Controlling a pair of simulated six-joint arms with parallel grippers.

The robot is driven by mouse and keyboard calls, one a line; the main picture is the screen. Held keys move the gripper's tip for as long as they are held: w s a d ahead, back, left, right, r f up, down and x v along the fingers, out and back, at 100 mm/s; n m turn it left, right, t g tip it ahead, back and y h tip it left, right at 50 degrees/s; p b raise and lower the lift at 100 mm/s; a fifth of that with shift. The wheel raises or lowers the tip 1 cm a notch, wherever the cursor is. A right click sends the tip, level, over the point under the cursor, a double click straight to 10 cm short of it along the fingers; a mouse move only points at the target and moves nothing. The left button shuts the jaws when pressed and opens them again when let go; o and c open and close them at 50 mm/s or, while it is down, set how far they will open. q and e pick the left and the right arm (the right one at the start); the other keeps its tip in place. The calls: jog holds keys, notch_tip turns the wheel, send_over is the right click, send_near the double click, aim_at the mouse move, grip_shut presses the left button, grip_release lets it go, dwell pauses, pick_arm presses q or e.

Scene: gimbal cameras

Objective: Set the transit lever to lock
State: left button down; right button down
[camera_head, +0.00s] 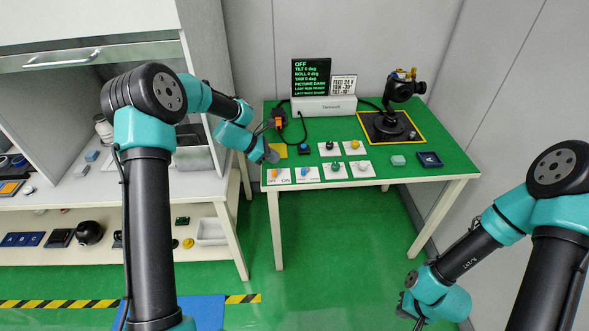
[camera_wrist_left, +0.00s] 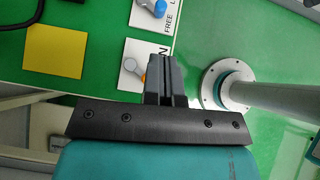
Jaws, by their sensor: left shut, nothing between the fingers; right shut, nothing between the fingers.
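The transit lever appears to be the blue-tipped lever (camera_head: 304,171) on a white plate at the table's front left. In the left wrist view the blue tip (camera_wrist_left: 159,8) is at the top edge, angled toward the word FREE; the other label is cut off after an L. My left gripper (camera_head: 271,156) is shut and empty, left of the lever and apart from it. In the left wrist view its fingers (camera_wrist_left: 166,75) overlap the plate of the orange-tipped ON/OFF lever (camera_wrist_left: 130,66); contact cannot be told. My right gripper (camera_head: 409,309) is shut and empty, low at the right, away from the table.
Several other control plates stand close to the lever.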

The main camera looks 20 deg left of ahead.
pick_arm(q)
jog(key=shift+d+f, duration=0.1)
jog(key=x, duration=1)
dwell(0.4)
